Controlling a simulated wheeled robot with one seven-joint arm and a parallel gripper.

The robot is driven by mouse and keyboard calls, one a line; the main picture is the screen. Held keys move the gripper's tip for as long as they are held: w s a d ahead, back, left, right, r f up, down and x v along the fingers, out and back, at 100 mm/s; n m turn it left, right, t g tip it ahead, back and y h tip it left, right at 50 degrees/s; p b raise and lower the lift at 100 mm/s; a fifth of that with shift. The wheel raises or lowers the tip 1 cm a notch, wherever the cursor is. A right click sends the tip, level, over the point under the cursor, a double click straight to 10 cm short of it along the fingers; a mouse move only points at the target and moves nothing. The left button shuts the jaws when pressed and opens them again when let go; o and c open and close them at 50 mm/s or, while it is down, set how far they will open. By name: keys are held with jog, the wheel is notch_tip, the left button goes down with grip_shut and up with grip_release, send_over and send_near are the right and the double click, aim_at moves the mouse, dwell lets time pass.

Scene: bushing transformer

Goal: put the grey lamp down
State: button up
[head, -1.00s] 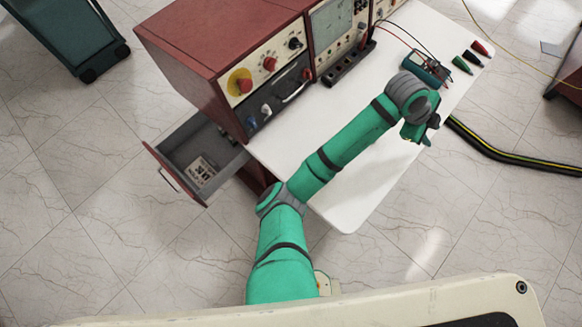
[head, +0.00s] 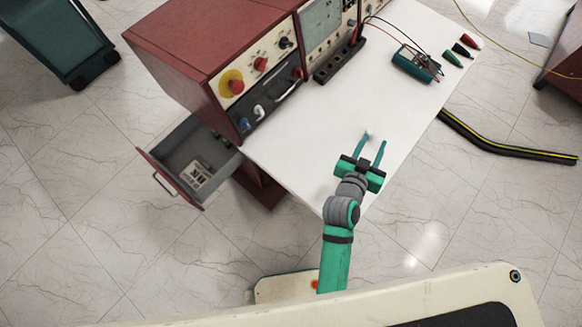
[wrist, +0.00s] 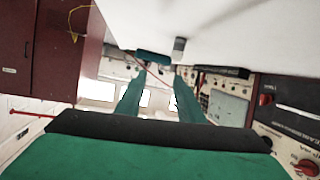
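My gripper (head: 374,140) is low over the near part of the white table, its two green fingers parallel and apart. I see nothing between the fingers in the head view. In the wrist view the fingers (wrist: 157,84) also stand apart. A small grey cylinder (wrist: 178,47) shows against the white table there, beyond the fingertips and beside the teal meter (wrist: 153,57); it may be the grey lamp. I cannot make out a grey lamp in the head view.
A red instrument cabinet (head: 205,50) stands along the white table's (head: 300,140) left side, with an open drawer (head: 165,177) below. A teal meter with leads (head: 415,65) and red, black and green pieces (head: 461,51) lie at the far right. The table's middle is clear.

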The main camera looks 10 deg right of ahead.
jog(key=s+a+n+y, duration=0.1)
jog(key=a, duration=0.2)
jog(key=s+a+f+n+t+y, duration=0.1)
jog(key=s+a, duration=0.1)
jog(key=a, duration=0.2)
jog(key=s+a+f+n+t+y, duration=0.1)
jog(key=s+a+n, duration=0.1)
jog(key=a, duration=0.1)
jog(key=shift+s+a+f+y, duration=0.25)
jog(key=shift+a+y, duration=0.05)
jog(key=shift+y, duration=0.1)
jog(key=s+a, duration=0.1)
jog(key=a, duration=0.1)
jog(key=s+a+n+y, duration=0.1)
jog(key=a, duration=0.1)
jog(key=s+a+y, duration=0.1)
jog(key=s+a, duration=0.1)
jog(key=shift+n+t, duration=0.3)
jog(key=s+a+r+y, duration=0.1)
jog(key=s+a+r, duration=0.2)
jog(key=s+a, duration=0.3)
jog(key=s+a+r+n+t+y, duration=0.1)
jog(key=s+a+r+y, duration=0.1)
jog(key=s+a, duration=0.4)
jog(key=shift+s+a+r, duration=0.15)
jog(key=shift+a+r, duration=0.25)
jog(key=shift+r, duration=0.4)
jog(key=shift+c, duration=0.4)
